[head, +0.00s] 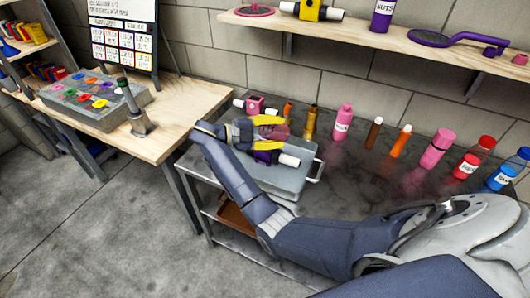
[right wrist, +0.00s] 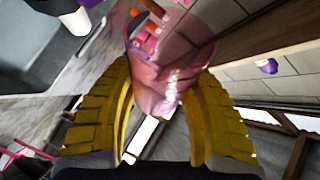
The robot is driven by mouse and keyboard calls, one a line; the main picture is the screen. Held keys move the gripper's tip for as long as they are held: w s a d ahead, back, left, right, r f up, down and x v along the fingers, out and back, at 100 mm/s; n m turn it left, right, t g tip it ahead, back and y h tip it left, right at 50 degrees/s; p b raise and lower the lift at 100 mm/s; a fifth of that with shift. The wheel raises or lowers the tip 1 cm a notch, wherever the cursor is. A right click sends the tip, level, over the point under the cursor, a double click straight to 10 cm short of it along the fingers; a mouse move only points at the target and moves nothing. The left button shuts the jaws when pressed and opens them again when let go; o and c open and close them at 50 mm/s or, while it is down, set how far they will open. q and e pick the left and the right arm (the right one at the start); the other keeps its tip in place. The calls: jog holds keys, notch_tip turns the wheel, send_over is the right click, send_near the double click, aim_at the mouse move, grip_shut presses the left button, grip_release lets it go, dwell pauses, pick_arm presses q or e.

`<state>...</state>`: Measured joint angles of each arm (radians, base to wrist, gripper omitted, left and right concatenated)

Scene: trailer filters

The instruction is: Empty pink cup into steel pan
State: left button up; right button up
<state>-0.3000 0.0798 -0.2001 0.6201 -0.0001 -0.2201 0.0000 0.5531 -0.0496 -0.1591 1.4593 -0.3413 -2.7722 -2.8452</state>
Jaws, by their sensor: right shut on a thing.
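My right gripper (head: 268,131) has yellow fingers and is shut on the pink cup (head: 277,132), above the left part of the steel pan. In the right wrist view the translucent pink cup (right wrist: 172,62) sits between the two yellow fingers (right wrist: 160,110). Small orange and white shapes show in or through the cup; I cannot tell which. The steel pan (head: 285,183) is a grey tray with a handle at its right. A purple piece (head: 265,157) with a white cylinder (head: 289,160) shows at the pan, below the gripper. My left gripper is not in view.
A pink bottle (head: 343,122) and several other bottles stand right of the pan on the dark worktop. A pink piece (head: 255,104) and brass cylinder (head: 311,123) stand behind. A wooden shelf (head: 370,38) hangs above. A wooden table (head: 180,118) is at left.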

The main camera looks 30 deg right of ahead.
jog(key=shift+w+a+r+n+g+h, duration=0.1)
jog(key=shift+w+r+n+g+h, duration=0.1)
jog(key=shift+w+r+n+h, duration=0.35)
jog(key=shift+w+a+r+n+g+h, duration=0.1)
jog(key=shift+w+n+g+h, duration=0.2)
jog(key=shift+n, duration=0.55)
dwell(1.3)
